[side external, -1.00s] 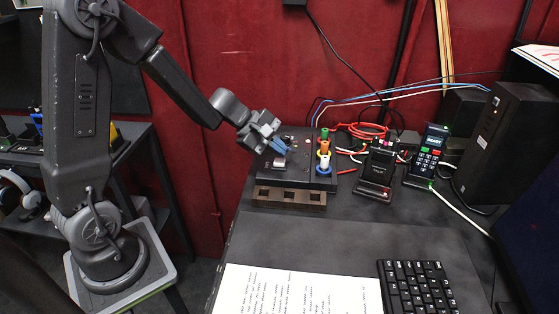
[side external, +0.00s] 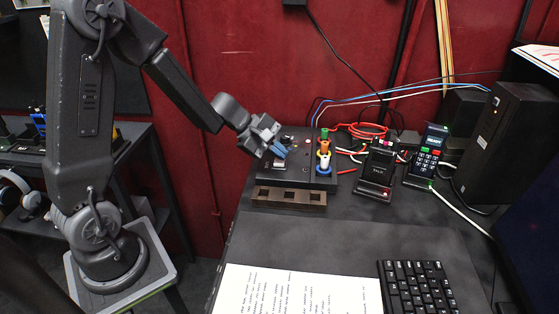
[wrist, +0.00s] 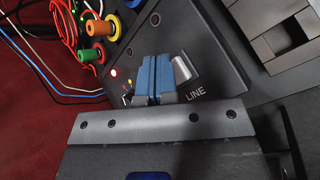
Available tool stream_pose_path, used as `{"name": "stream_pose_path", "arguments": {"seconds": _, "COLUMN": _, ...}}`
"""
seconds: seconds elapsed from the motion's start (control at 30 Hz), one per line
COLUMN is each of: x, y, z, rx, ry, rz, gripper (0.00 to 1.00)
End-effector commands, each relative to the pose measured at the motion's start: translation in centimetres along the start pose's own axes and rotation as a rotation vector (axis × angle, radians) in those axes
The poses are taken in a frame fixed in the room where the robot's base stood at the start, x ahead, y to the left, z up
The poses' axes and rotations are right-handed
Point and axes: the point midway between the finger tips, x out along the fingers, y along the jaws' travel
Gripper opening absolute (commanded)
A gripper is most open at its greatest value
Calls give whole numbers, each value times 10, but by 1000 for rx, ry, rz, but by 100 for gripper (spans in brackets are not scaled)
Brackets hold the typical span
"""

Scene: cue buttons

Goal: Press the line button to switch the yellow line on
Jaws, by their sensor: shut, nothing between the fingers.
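The black cue box (side external: 322,182) stands on the table, tilted in the wrist view. My gripper (wrist: 153,98) is shut, with its blue fingertips together and nothing between them. In the side view the gripper (side external: 280,150) is just above the left part of the box. Small lights (wrist: 128,84) glow red and whitish beside the fingertips; whether a yellow one is lit is unclear.
Green, orange and yellow-ringed plugs (side external: 324,147) stand on the box's right side. A brown slotted block (side external: 289,196) lies in front. Paper (side external: 295,292) and a keyboard (side external: 418,287) are nearer.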

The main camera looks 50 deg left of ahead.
Motion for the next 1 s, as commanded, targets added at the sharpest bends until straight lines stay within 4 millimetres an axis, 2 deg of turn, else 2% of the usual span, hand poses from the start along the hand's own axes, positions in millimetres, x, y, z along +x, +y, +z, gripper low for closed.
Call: {"name": "stream_pose_path", "arguments": {"seconds": 1.0, "x": 4, "y": -3, "z": -3, "rx": 0, "ry": 0, "rz": -1, "gripper": 0}}
